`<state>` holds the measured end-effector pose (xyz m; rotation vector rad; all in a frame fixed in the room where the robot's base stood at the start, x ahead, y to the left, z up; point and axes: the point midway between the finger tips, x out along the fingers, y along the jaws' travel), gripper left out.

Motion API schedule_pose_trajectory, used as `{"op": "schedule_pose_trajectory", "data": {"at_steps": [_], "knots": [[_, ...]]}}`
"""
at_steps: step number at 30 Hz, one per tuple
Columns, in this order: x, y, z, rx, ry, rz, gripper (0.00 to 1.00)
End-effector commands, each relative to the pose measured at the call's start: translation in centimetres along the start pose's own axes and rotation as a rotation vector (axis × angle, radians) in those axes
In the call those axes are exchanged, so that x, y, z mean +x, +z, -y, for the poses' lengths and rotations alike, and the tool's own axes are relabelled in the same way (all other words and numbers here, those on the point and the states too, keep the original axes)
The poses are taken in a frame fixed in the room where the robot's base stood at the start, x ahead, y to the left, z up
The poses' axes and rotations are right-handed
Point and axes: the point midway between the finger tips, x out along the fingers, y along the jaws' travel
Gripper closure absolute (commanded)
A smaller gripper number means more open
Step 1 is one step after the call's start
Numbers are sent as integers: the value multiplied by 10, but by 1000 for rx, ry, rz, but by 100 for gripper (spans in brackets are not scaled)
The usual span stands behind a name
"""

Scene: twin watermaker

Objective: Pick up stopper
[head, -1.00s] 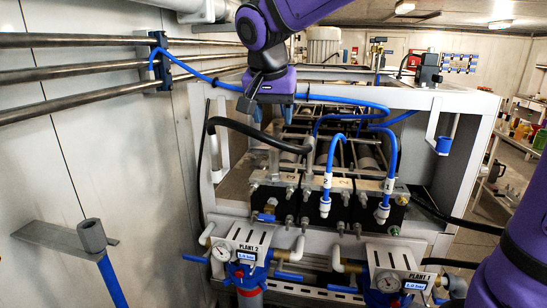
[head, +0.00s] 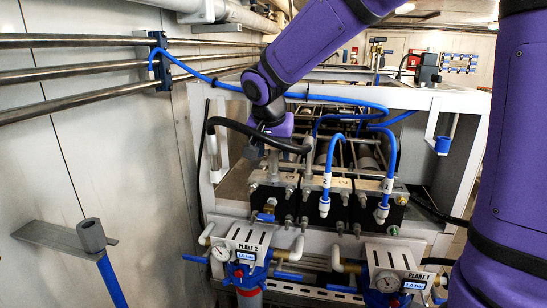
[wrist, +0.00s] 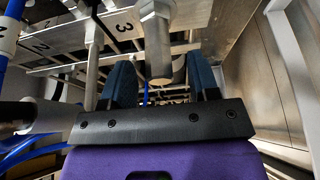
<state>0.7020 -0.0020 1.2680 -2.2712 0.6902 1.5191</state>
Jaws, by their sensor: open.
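My gripper (wrist: 161,88) is open in the wrist view, its two blue fingers apart. A grey metal piece with a hexagonal end (wrist: 157,35) stands in the gap between the fingers, with a rounded metal part (wrist: 172,70) behind it. I cannot tell for sure whether this piece is the stopper, or whether the fingers touch it. In the head view my gripper (head: 268,142) is low over the left part of the machine, its fingertips mostly hidden by the black hose. A pale upright fitting (head: 273,165) shows just below it.
The black hose (head: 225,122) loops close beside my gripper. Blue tubes (head: 345,100) cross the machine. A white frame (head: 455,101) surrounds it. A blue cap-like part (head: 442,146) sits at the right. A grey cylinder on a blue pipe (head: 91,235) stands at the left.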

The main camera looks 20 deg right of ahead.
Motion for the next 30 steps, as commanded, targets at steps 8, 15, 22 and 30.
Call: {"op": "schedule_pose_trajectory", "data": {"at_steps": [8, 15, 22, 30], "knots": [[3, 0, 0, 0, -1, -1, 45], [3, 0, 0, 0, -1, -1, 96], [3, 0, 0, 0, -1, -1, 96], [-7, -5, 0, 1, -2, -2, 96]]}}
